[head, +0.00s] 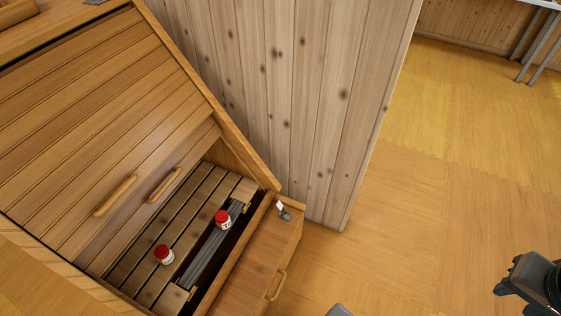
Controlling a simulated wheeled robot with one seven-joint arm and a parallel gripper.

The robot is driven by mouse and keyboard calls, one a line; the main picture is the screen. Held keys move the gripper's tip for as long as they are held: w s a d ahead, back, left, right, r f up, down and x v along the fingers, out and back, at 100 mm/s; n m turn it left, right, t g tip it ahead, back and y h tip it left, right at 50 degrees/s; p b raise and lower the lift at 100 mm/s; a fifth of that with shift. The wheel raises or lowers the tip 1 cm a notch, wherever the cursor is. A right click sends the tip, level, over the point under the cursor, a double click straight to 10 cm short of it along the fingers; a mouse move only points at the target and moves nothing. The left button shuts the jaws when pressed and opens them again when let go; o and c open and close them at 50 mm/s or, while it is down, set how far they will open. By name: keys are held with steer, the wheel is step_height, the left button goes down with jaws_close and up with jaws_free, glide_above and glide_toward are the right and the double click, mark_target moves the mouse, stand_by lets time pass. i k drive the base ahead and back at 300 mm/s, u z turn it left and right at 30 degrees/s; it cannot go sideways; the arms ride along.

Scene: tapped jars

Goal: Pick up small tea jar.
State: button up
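Two small jars with red lids and white labels are in the open part of a wooden cabinet. One jar (222,220) stands farther back, beside a dark grey rail, with dark lettering on its label. The other jar (164,256) stands nearer, to the left, on wooden slats. They look alike in size, and I cannot tell from the labels which is the small tea jar. My gripper (507,284) is partly in view at the lower right edge, black, over the floor and well away from both jars. Whether its fingers are apart is unclear.
The cabinet's slatted front (110,130) has two wooden handles. A drawer front (262,245) with a handle borders the opening on the right. A small grey and white object (284,212) sits on its corner. A plank wall (290,90) rises behind. The floor (400,220) at right is clear.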

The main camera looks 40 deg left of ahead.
mark_target(223, 220)
steer(key=i, duration=1.25)
steer(key=u, duration=4.15)
steer(key=i, duration=0.5)
steer(key=z, duration=0.05)
